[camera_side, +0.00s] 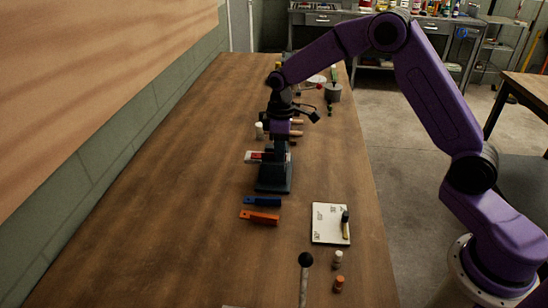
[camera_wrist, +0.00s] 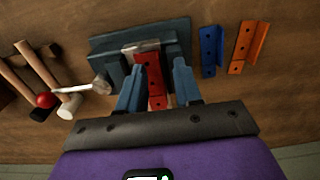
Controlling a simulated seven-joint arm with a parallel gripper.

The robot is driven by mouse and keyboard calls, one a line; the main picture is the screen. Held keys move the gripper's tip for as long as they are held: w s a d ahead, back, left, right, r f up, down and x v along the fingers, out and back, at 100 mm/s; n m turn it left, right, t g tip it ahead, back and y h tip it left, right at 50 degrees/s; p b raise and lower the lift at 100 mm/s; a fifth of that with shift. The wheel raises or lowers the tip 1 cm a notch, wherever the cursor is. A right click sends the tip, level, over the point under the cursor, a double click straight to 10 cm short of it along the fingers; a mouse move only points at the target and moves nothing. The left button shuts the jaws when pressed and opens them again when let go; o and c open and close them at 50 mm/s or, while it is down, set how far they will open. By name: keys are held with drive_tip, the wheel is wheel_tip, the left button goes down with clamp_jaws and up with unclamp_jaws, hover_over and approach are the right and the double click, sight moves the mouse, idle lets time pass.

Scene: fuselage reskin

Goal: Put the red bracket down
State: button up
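The red bracket (camera_wrist: 154,82), a flat strip with dark holes, lies between my gripper's fingers in the wrist view. My gripper (camera_wrist: 158,80) looks open: a gap shows between the bracket and the right finger, and the left finger is close to the bracket. The bracket's far end meets a pale metal piece at a blue-grey fixture (camera_wrist: 108,45). Whether it rests there is unclear. In the side view my gripper (camera_side: 280,148) is low over the dark fixture (camera_side: 273,180), and a bit of red and white shows beside it.
A blue bracket (camera_side: 262,201) and an orange bracket (camera_side: 260,217) lie on the wooden bench in front of the fixture. A white board (camera_side: 328,224) with a small tool on it is to the right. Hammers (camera_wrist: 70,105) lie left in the wrist view. The bench's left side is clear.

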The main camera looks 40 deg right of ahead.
drive_tip(key=shift+f, duration=0.25)
clamp_jaws()
drive_tip(key=shift+r, duration=0.1)
